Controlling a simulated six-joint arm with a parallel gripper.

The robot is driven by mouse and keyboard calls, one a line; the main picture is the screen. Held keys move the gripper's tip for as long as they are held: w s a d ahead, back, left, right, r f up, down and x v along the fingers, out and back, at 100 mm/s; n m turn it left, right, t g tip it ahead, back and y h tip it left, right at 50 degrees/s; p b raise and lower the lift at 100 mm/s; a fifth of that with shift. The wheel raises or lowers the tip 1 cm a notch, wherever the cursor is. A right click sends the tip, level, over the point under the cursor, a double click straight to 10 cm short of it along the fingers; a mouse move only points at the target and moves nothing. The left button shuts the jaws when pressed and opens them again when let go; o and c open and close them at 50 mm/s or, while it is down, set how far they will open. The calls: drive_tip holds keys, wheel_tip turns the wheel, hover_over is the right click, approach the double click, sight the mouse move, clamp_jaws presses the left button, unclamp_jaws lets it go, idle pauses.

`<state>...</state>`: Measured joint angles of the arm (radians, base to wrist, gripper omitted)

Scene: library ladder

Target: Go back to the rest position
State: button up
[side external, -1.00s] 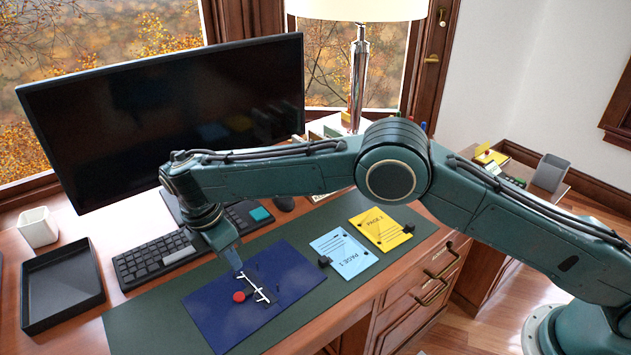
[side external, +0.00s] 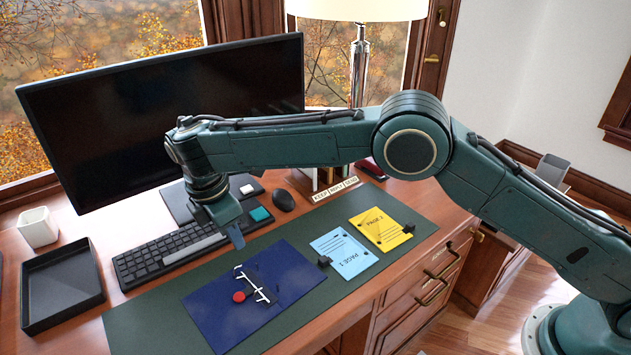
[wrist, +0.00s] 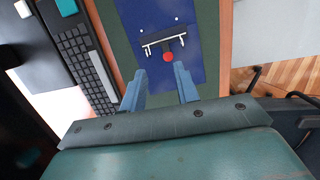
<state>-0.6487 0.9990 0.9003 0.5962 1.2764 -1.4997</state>
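My gripper (side external: 238,243) hangs above the far edge of the dark blue board (side external: 220,308), apart from it. In the wrist view its two blue fingers (wrist: 157,86) stand well apart with nothing between them. A silver bar mechanism (side external: 256,285) lies on the board, with a round red piece (side external: 239,297) beside it. In the wrist view the bar (wrist: 164,39) and the red piece (wrist: 168,56) lie just beyond the fingertips.
A blue PAGE 1 sheet (side external: 345,257) and a yellow PAGE 2 sheet (side external: 381,229) lie on the green mat (side external: 310,295). A black tray (side external: 62,286) and white cup (side external: 38,227) stand left.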

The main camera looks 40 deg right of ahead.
drive_tip(key=s+d+r+m+t+y, duration=0.1)
drive_tip(key=s+d+r+m, duration=0.35)
drive_tip(key=d+r, duration=0.55)
drive_tip(key=s+d+r+m+t, duration=0.1)
drive_tip(key=s+d+r+m, duration=0.35)
drive_tip(key=d+r, duration=0.6)
drive_tip(key=s+d+f+m+t, duration=0.1)
drive_tip(key=s+d+m, duration=0.2)
drive_tip(key=s, duration=0.5)
drive_tip(key=s+d+f+m+t, duration=0.1)
drive_tip(key=s+d+m, duration=0.2)
drive_tip(key=s, duration=0.6)
drive_tip(key=s+d+m+t+y, duration=0.1)
drive_tip(key=s+d+m, duration=0.2)
drive_tip(key=s, duration=0.5)
drive_tip(key=shift+s+d+f, duration=0.15)
drive_tip(key=shift+d+f, duration=0.25)
drive_tip(key=shift+d, duration=0.45)
